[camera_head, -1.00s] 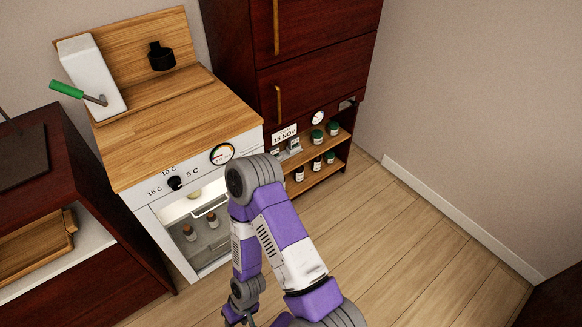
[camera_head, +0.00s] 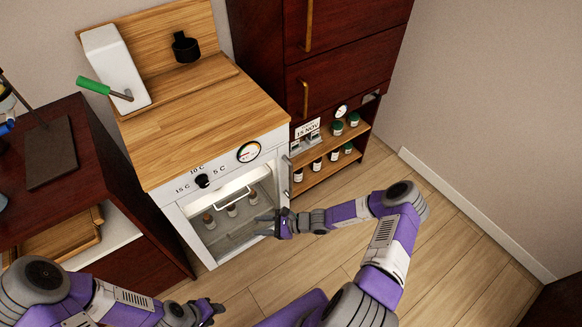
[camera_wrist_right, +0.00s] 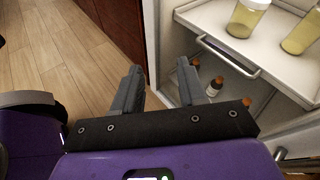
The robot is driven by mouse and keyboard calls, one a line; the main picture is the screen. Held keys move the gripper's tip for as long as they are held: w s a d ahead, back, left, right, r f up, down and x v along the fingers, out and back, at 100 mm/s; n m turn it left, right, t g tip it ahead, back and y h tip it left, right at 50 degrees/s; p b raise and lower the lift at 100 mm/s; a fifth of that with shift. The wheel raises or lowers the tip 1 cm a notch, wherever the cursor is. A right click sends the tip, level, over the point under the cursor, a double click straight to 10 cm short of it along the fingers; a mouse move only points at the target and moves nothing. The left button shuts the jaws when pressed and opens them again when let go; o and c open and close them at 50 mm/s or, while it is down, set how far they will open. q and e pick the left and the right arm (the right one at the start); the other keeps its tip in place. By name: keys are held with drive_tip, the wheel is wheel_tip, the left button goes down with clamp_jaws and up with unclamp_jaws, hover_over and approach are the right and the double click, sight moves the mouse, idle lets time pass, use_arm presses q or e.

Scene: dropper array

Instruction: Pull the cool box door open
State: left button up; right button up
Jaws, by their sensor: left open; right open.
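The white cool box (camera_head: 205,262) stands under a wooden top, with its lit interior in plain view. A narrow white panel, which looks like its door (camera_head: 286,180), stands out from the right side of the opening, seen nearly edge-on. My right gripper (camera_head: 260,226) is open and empty in front of the opening, its fingers pointing left near the door's lower part. In the right wrist view my right gripper (camera_wrist_right: 160,72) has nothing between its fingers. I cannot tell whether it touches the door. My left gripper (camera_head: 215,308) is open at the bottom, away from the box.
Inside the box, a shelf (camera_wrist_right: 205,32) holds vials with yellow contents, and a small bottle (camera_wrist_right: 214,88) stands below. A dark red cabinet (camera_head: 345,55) stands close on the right, a dark red table (camera_head: 85,135) on the left. The wooden floor (camera_head: 440,250) at right is clear.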

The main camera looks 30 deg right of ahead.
drive_tip(key=w+d+r+m+t+h, duration=0.1)
drive_tip(key=w+d+r+m+t, duration=0.2)
drive_tip(key=d, duration=0.5)
drive_tip(key=m+t+h, duration=0.5)
drive_tip(key=m+t, duration=0.1)
drive_tip(key=m, duration=0.1)
approach(292, 173)
drive_tip(key=x, duration=0.4)
drive_tip(key=b+x, duration=0.1)
drive_tip(key=x, duration=0.4)
drive_tip(key=shift+w, duration=0.45)
drive_tip(key=shift+w+a+b, duration=0.15)
drive_tip(key=shift+w+b, duration=0.15)
drive_tip(key=shift+w, duration=0.25)
drive_tip(key=shift+r, duration=0.1)
clamp_jaws()
